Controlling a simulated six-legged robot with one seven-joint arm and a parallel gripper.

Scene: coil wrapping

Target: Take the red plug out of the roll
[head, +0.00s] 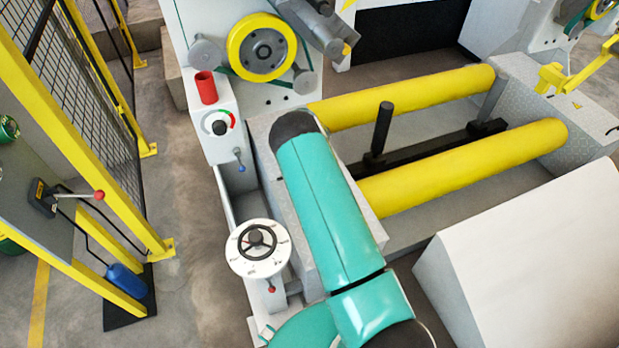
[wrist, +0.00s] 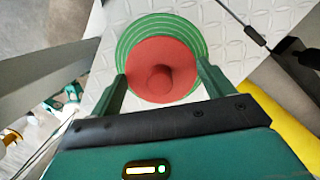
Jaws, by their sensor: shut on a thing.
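In the wrist view the red plug (wrist: 140,72) is a round disc with a smaller round knob (wrist: 160,78) in its middle. My gripper (wrist: 163,82) has one green finger on each side of the disc and is shut on it. Behind it the green ringed roll (wrist: 140,27) shows around the plug's top and sides. The plug sits off-centre over the roll and covers its lower part. I cannot tell how much of the plug is inside the roll. In the head view my arm shows, but the gripper, plug and roll do not.
A patterned metal plate (wrist: 235,45) lies behind the roll. In the head view, two yellow rollers (head: 400,97) lie right of my arm. A control box with a red cylinder (head: 207,87) and a handwheel (head: 257,243) stand left of it. A yellow-framed fence (head: 108,90) borders the left.

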